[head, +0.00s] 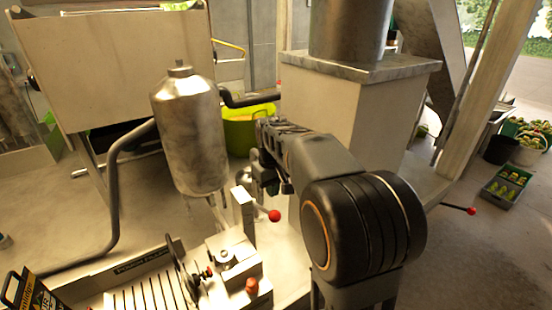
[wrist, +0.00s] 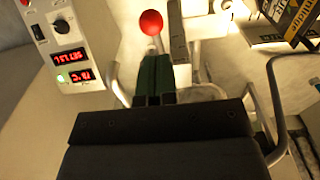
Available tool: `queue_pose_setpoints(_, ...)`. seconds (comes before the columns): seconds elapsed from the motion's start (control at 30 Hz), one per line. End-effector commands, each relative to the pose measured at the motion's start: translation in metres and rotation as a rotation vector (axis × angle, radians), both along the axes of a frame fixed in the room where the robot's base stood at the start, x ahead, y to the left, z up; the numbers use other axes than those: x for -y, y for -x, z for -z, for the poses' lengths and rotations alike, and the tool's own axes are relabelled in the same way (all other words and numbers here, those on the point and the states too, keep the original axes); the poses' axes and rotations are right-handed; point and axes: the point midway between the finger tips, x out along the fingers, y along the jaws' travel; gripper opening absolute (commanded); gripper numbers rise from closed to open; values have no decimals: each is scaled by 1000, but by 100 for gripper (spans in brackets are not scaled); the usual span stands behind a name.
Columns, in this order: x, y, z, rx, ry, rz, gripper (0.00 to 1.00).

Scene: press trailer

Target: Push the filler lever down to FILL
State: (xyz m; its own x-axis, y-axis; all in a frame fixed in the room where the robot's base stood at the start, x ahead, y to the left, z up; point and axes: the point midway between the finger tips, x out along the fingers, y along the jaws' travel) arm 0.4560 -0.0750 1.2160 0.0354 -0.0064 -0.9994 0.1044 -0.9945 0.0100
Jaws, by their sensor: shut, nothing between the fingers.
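The filler lever ends in a red ball knob (head: 274,216) beside a pale post (head: 243,208), just below and right of the steel tank (head: 190,125). Its rod looks close to level, slightly tilted down toward the knob. My gripper (head: 268,183) is above the knob, partly hidden by my own arm. In the wrist view a red ball (wrist: 151,22) lies just beyond the tips of my closed, empty fingers (wrist: 155,62). I cannot tell whether they touch it. No FILL marking is readable.
A white panel with red digital displays (wrist: 70,66) stands left in the wrist view. The filler bench (head: 150,290) with another red knob (head: 252,287) is in front. A pale pillar (head: 325,110) stands behind my arm. Black boxes (wrist: 290,20) lie at the wrist view's upper right.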

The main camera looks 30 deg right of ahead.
Motion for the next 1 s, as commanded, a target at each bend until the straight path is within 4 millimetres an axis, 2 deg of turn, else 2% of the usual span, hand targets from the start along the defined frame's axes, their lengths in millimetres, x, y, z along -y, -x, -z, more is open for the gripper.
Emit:
queue_pose_setpoints(0.03, 7, -7, -11, -15, -2, 0, 0)
queue_pose_setpoints(0.23, 17, -18, -14, -37, -7, -9, 0)
queue_pose_setpoints(1.0, 16, -18, 26, -36, -6, -10, 0)
